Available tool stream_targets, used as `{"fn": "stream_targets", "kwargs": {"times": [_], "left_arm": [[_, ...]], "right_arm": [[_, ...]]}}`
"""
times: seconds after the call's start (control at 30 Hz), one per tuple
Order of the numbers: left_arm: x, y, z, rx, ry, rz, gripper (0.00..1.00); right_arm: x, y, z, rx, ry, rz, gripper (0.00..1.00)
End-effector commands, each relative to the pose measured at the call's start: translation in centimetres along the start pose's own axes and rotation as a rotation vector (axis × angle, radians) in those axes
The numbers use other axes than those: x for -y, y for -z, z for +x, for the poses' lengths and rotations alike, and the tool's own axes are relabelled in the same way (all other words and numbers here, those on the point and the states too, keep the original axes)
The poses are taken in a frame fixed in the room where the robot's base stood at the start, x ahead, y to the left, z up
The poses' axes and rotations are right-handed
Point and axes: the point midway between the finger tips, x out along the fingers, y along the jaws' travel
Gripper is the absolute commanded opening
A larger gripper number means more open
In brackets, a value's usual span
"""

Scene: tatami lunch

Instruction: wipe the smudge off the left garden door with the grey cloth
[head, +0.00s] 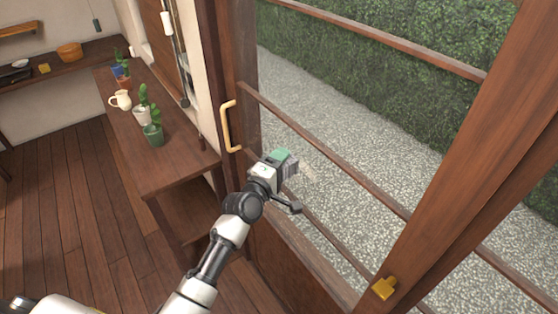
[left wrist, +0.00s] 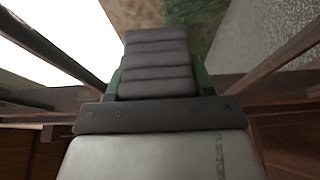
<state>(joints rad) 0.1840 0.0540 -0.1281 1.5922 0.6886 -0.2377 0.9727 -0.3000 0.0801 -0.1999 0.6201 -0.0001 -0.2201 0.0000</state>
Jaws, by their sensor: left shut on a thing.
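The left garden door (head: 235,60) is a brown wooden frame with glass panes and a curved tan handle (head: 230,126). A faint pale-brown smudge (head: 309,170) shows on the glass, just right of my fingertips. My left gripper (head: 287,163) is shut and close to the pane; I cannot tell whether it touches. Its dark ribbed finger fills the middle of the left wrist view (left wrist: 157,62), with green edges on both sides. The grey cloth is mostly hidden at the fingers and hard to tell apart from them. My right gripper is not in view.
A long wooden bench (head: 170,172) with potted cacti (head: 153,134) and a cream jug (head: 121,99) stands left of the door. A yellow latch (head: 384,288) sits on the door's lower right. Wooden crossbars (head: 330,160) run across the glass. Gravel and hedge lie outside.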

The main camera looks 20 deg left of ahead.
Motion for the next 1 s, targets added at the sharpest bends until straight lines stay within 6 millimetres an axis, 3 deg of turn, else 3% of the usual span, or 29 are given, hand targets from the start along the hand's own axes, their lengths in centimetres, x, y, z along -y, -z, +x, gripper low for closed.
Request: {"fn": "stream_targets", "kwargs": {"times": [0.23,1.0], "left_arm": [[-0.2,-2.3,-0.8,0.004,0.002,-0.004,0.34],[-0.1,-6.2,-2.6,0.002,0.001,-0.001,0.34]], "right_arm": [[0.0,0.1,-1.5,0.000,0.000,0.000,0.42],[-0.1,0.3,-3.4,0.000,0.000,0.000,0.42]]}}
